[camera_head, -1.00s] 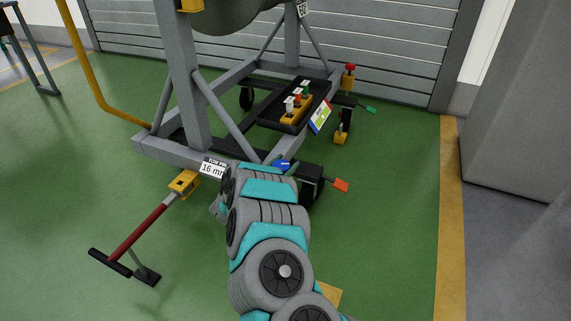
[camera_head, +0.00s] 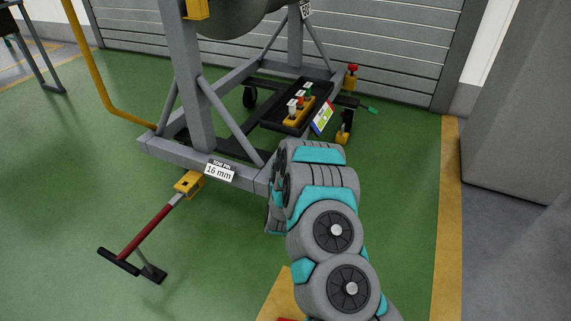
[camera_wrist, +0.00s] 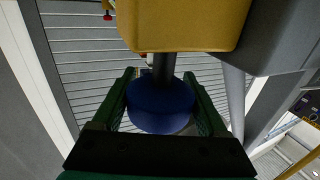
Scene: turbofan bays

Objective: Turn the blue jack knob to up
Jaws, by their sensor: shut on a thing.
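The blue jack knob (camera_wrist: 160,108) is a round blue disc on a dark shaft below a yellow block (camera_wrist: 185,25) in the wrist view. My gripper (camera_wrist: 160,76) is shut on the knob, with one green-black finger on each side of it. In the head view my arm covers the gripper, the knob and the near jack. I cannot tell which position the knob is turned to.
The grey engine stand frame (camera_head: 200,155) carries a "16 mm" label (camera_head: 219,172). A red tow bar (camera_head: 150,228) reaches out front left. A black tray (camera_head: 270,120) holds several coloured pieces. Another jack with a red knob (camera_head: 352,70) stands behind. Green floor is open at right.

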